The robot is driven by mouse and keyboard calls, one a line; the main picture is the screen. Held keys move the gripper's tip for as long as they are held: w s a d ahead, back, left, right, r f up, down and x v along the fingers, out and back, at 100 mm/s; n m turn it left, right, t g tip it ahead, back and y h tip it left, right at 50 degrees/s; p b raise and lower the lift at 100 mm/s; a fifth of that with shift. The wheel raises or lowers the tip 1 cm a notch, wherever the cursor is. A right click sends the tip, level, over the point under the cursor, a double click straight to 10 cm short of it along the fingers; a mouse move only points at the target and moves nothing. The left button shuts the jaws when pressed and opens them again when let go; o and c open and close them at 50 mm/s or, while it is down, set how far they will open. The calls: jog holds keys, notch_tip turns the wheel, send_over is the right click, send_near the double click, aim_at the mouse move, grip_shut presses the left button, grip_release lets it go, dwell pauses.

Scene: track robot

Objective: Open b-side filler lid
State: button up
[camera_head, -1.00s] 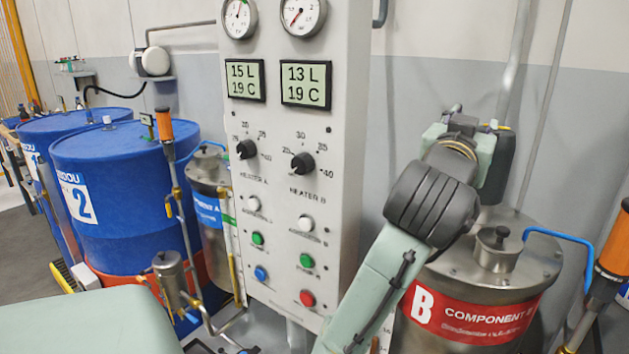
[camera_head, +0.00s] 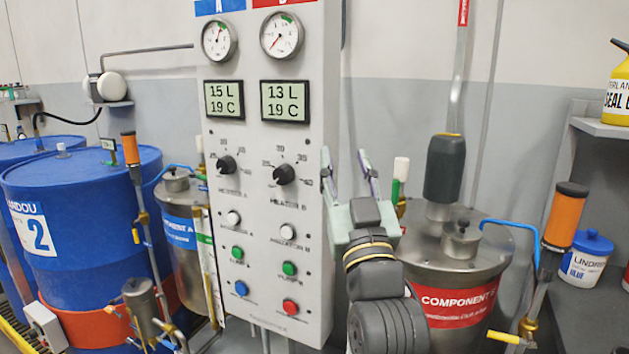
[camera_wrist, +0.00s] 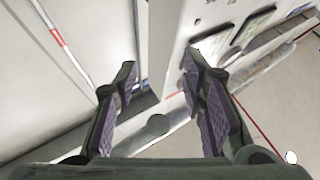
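The B tank (camera_head: 452,268) is a steel drum with a red COMPONENT label, right of the control panel. Its filler lid (camera_head: 461,239) is a small round steel cap with a dark knob on the tank top, and looks seated. My gripper (camera_head: 347,163) is left of the filler lid and higher, in front of the panel's right edge, fingers pointing up. The wrist view shows its two fingers (camera_wrist: 158,72) wide apart with nothing between them. The filler lid is not in the wrist view.
A dark grey cylinder (camera_head: 445,168) on the tank top stands just behind the lid. The control panel (camera_head: 262,225) stands close left of my gripper.

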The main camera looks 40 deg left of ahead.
jog(key=shift+s+a+f+n+g+y, duration=0.15)
jog(key=shift+s+y, duration=0.1)
jog(key=shift+s, duration=0.15)
jog(key=shift+s+f+n+g+y, duration=0.1)
jog(key=shift+s+g+y, duration=0.1)
jog(key=shift+s, duration=0.2)
jog(key=shift+s+a+f+n+g+y, duration=0.15)
jog(key=shift+s+y, duration=0.1)
jog(key=shift+s, duration=0.15)
jog(key=shift+d, duration=0.1)
